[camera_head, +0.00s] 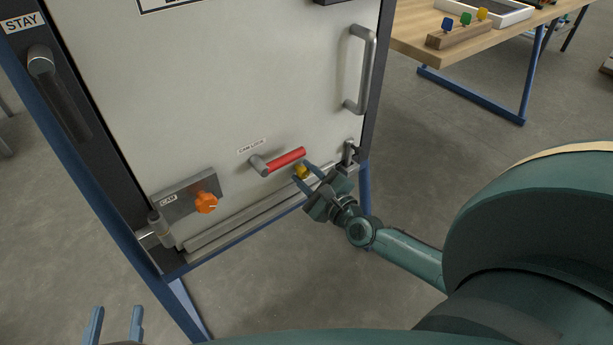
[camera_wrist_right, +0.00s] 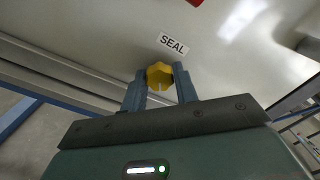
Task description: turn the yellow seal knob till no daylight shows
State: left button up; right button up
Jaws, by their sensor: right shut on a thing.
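The yellow seal knob (camera_head: 300,171) sits low on the grey panel, below the red cam lock handle. In the right wrist view the yellow knob (camera_wrist_right: 159,74) is between the two fingers, below a "SEAL" label (camera_wrist_right: 173,43). My right gripper (camera_head: 308,175) is shut on the knob; it also shows in the right wrist view (camera_wrist_right: 160,82). My left gripper (camera_head: 115,322) is at the bottom left of the head view, fingers apart and empty, away from the panel. Whether daylight shows at the panel's lower edge I cannot tell.
The red cam lock handle (camera_head: 284,160) is just above my right gripper. A grey pull handle (camera_head: 366,70) is at the upper right. A wooden table (camera_head: 415,37) stands behind at right.

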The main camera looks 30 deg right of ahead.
dwell(0.4)
jog(key=o, duration=1)
jog(key=shift+c, duration=0.2)
pick_arm(q)
jog(key=shift+a+n+g+y+p, duration=0.3)
jog(key=shift+y+p, duration=0.2)
jog(key=shift+p, duration=0.2)
pick_arm(e)
jog(key=s+d, duration=0.1)
jog(key=s, duration=1.2)
pick_arm(q)
jog(key=shift+f, duration=0.1)
